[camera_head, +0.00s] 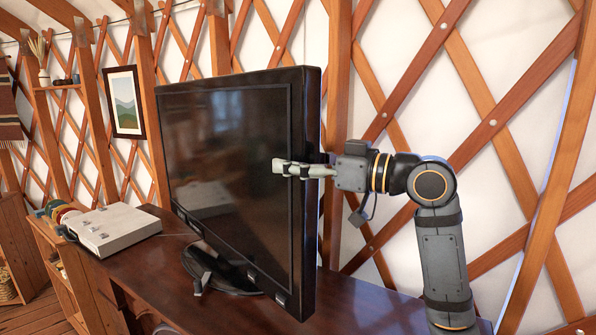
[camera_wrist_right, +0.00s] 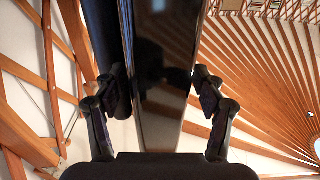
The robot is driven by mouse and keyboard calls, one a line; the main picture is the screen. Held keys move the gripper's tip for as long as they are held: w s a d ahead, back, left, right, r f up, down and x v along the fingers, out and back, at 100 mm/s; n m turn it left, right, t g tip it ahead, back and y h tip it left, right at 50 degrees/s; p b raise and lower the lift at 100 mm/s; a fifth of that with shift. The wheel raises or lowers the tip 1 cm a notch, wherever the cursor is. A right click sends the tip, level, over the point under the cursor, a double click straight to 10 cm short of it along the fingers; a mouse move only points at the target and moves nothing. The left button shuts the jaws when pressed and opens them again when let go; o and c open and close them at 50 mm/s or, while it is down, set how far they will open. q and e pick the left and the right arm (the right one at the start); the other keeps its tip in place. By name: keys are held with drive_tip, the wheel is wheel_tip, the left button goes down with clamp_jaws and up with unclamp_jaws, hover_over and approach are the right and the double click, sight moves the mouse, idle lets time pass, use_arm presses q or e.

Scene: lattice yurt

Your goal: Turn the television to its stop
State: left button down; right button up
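The black flat-screen television (camera_head: 230,160) stands upright on its dark foot (camera_head: 225,272). Its screen is turned toward the left of the head view. My right gripper (camera_head: 298,169) is at the television's right side edge. One finger lies across the front of the screen frame; the other is hidden behind the television. My left gripper is not in view.
The television stands on a dark wooden table (camera_head: 375,308). A pale grey box (camera_head: 115,228) with small knobs lies to its left. Lattice wall (camera_head: 480,120) rises close behind the television and my right arm. A framed picture (camera_head: 124,102) hangs at the left.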

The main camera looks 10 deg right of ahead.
drive_tip(key=shift+s, duration=0.1)
drive_tip(key=s+d+b, duration=0.6)
drive_tip(key=s+b, duration=0.4)
drive_tip(key=shift+d, duration=0.15)
idle(0.6)
drive_tip(key=shift+r, duration=0.1)
idle(0.4)
